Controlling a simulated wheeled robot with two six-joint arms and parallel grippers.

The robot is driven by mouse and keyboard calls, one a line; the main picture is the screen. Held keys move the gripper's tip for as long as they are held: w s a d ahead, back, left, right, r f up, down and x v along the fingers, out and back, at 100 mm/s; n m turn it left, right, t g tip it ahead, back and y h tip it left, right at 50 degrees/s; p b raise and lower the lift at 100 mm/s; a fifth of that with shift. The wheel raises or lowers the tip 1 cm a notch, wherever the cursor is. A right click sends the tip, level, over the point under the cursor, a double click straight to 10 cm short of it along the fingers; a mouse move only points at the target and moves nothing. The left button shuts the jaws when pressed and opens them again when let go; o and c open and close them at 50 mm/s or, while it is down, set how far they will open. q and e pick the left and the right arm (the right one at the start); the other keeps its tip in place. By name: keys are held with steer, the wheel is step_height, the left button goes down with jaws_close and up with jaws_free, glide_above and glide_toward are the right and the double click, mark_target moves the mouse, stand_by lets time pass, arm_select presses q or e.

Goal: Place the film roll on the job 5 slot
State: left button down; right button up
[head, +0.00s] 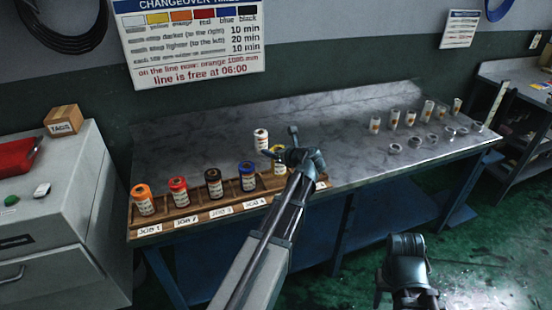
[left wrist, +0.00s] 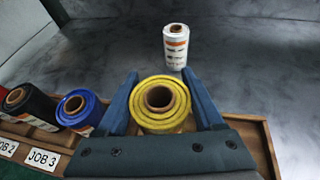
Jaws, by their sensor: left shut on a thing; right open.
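A yellow film roll (left wrist: 160,103) stands between the blue fingers of my left gripper (left wrist: 165,95), which is shut on it. In the head view the yellow roll (head: 278,151) is partly hidden by my left gripper (head: 284,147), over the right part of the wooden job rack (head: 200,217). I cannot tell whether its base touches the rack. Job labels line the rack's front; the rightmost part is hidden by my arm. Orange (head: 143,199), red (head: 178,192), black (head: 213,183) and blue (head: 247,176) rolls stand in the rack. My right gripper (head: 405,250) is open and empty, low before the bench.
A white roll (head: 261,139) stands on the bench behind the rack; it also shows in the left wrist view (left wrist: 176,46). Several small containers (head: 411,117) stand at the bench's right. The bench middle (head: 345,125) is clear. A grey cabinet (head: 60,200) is at left.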

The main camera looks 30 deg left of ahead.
arm_select(q)
steer(key=shift+s+f+b, duration=0.1)
steer(key=shift+f+b, duration=0.4)
steer(key=shift+b, duration=0.05)
steer(key=shift+f+b, duration=1.2)
steer(key=shift+f, duration=0.1)
steer(key=shift+f, duration=0.15)
jaws_free()
